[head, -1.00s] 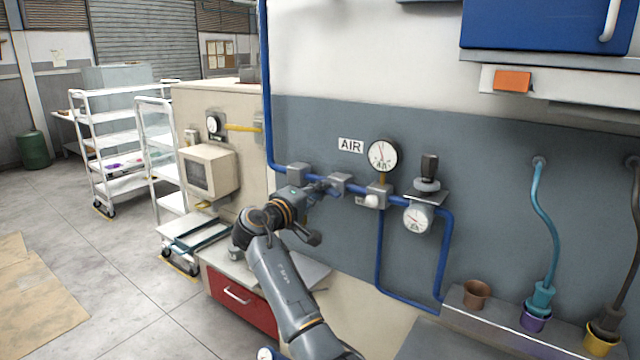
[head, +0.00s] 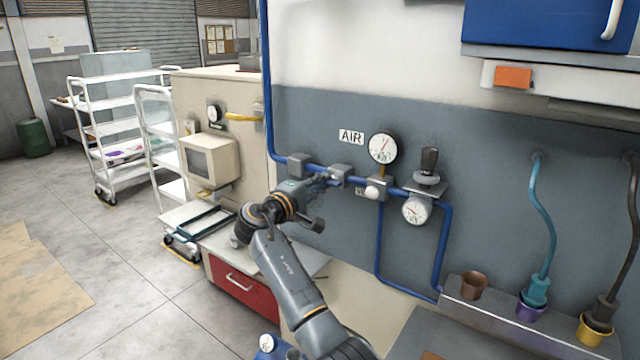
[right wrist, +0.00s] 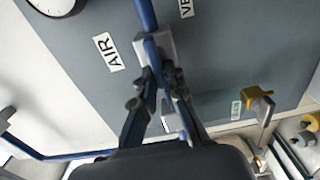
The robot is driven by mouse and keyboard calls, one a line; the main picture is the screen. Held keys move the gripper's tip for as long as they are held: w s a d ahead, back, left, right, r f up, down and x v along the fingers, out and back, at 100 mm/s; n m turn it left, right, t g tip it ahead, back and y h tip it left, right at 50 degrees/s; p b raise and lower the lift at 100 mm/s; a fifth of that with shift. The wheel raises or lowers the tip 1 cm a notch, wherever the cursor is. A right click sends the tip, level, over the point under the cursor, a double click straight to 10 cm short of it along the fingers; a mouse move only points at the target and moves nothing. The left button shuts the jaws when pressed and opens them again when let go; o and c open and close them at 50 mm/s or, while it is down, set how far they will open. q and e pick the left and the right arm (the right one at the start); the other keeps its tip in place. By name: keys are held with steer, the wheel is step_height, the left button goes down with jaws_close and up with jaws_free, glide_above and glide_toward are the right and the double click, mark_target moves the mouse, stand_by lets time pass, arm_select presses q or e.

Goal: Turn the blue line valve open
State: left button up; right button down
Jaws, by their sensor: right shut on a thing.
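The blue pipe (head: 264,100) runs down the wall and then right, through grey blocks, under the AIR sign (head: 351,137). In the right wrist view, the fingers of my right gripper (right wrist: 158,85) are closed together just below the grey block (right wrist: 153,47) on the blue pipe (right wrist: 142,12). They are shut on the valve handle, which is mostly hidden between them. My left gripper is not in view.
A round gauge (head: 383,148) and a lower gauge (head: 415,209) sit right of the valve. A black-knobbed regulator (head: 428,165) stands above the lower one. A red drawer (head: 245,283) is below my arm. White carts (head: 120,130) stand at left, with open floor before them.

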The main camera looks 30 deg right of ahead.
steer(key=c, duration=1.4)
jaws_free()
steer(key=shift+r, duration=0.25)
steer(key=shift+d+f, duration=0.15)
steer(key=shift+f, duration=0.05)
steer(key=v, duration=1.2)
steer(key=shift+f, duration=0.1)
